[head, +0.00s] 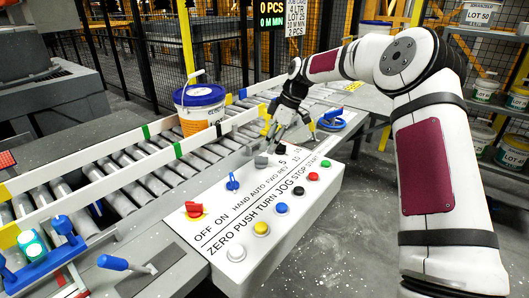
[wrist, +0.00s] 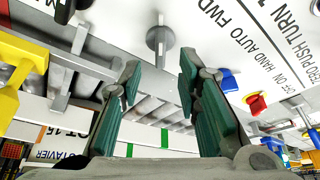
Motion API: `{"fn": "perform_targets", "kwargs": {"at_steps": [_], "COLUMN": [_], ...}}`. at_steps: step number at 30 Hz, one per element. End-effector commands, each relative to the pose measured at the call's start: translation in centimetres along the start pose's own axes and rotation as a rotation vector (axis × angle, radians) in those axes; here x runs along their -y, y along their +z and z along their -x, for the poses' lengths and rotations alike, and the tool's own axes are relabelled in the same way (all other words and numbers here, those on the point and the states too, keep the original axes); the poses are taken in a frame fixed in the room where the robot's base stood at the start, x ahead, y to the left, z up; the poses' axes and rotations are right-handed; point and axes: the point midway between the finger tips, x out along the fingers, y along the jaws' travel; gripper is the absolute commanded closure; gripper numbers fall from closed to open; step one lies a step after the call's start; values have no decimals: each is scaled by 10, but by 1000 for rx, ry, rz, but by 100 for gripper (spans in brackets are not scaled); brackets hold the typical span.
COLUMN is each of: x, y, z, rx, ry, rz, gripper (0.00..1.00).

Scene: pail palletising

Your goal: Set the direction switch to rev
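The direction switch (head: 261,160) is a grey knob on the white control panel (head: 212,222), by the FWD REV lettering. In the wrist view the grey switch (wrist: 160,38) shows just beyond my fingertips, roughly in line with the gap between them. Which way it points I cannot tell. My gripper (head: 270,132) is over the back part of the panel, close to the switch. In the wrist view its two teal-padded fingers (wrist: 160,68) stand apart with nothing between them, so it is open. Part of the panel lettering is hidden behind it.
A red switch (head: 194,209) and a blue switch (head: 233,181) stand on the same panel, with several push buttons (head: 282,208) in front. A black knob (head: 281,150) is close by the gripper. Behind runs a roller conveyor (head: 150,185) with a pail (head: 201,112).

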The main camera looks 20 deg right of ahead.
Motion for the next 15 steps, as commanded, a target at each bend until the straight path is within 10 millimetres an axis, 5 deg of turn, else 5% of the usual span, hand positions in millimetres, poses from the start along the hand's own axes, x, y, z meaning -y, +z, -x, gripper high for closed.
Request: {"fn": "perform_targets", "kwargs": {"at_steps": [6, 15], "x": [0, 0], "y": [0, 0], "z": [42, 67], "rx": [0, 0], "ry": [2, -1], "rz": [1, 1], "gripper": [69, 69]}}
